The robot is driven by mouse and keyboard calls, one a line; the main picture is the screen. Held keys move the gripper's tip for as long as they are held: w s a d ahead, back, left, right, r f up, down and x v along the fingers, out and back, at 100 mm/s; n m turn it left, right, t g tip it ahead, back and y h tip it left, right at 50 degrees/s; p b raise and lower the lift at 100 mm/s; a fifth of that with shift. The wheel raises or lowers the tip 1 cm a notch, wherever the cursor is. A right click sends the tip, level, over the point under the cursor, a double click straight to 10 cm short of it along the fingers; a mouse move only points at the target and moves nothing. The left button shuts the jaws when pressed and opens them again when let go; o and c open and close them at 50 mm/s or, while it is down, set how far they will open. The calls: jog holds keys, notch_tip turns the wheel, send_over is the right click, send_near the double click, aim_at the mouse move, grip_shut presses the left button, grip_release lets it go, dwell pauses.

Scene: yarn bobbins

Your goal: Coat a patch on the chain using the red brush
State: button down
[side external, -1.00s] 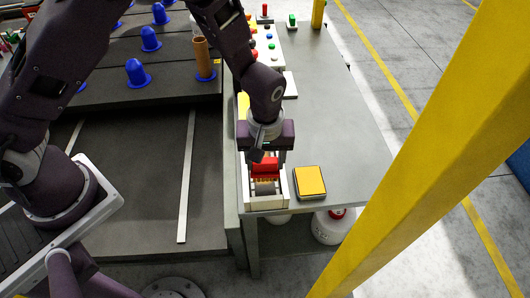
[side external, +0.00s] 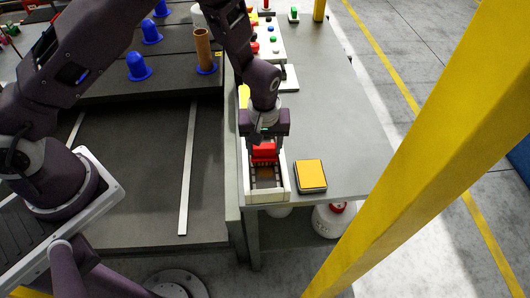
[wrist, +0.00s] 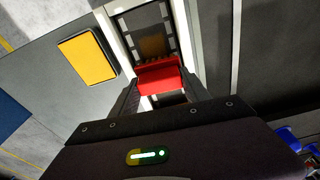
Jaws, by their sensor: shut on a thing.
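The red brush (side external: 264,151) is held in my gripper (side external: 265,143), whose fingers are shut on it from both sides. The brush is over the white-walled tray (side external: 246,190), bristles toward the dark chain (side external: 268,184) lying along its inside. In the wrist view the red brush (wrist: 158,79) sits between the fingers (wrist: 160,92). Beyond it the chain (wrist: 137,22) shows pale marks along its edges and a brownish patch (wrist: 153,45) close to the brush. I cannot tell whether the bristles touch the chain.
A yellow-topped block (side external: 311,174) lies on the grey table (side external: 340,120) right of the tray. A panel with coloured buttons (side external: 268,40) stands farther back. Blue bobbins (side external: 138,67) and a brown one (side external: 203,48) stand at left. A yellow post (side external: 430,130) crosses the foreground.

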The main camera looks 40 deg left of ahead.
jog(key=shift+w+a, duration=2.1)
jog(key=shift+a, duration=0.05)
jog(key=shift+s+d, duration=4.1)
jog(key=shift+d, duration=0.05)
notch_tip(320, 180, up, 8)
jog(key=shift+w, duration=0.15)
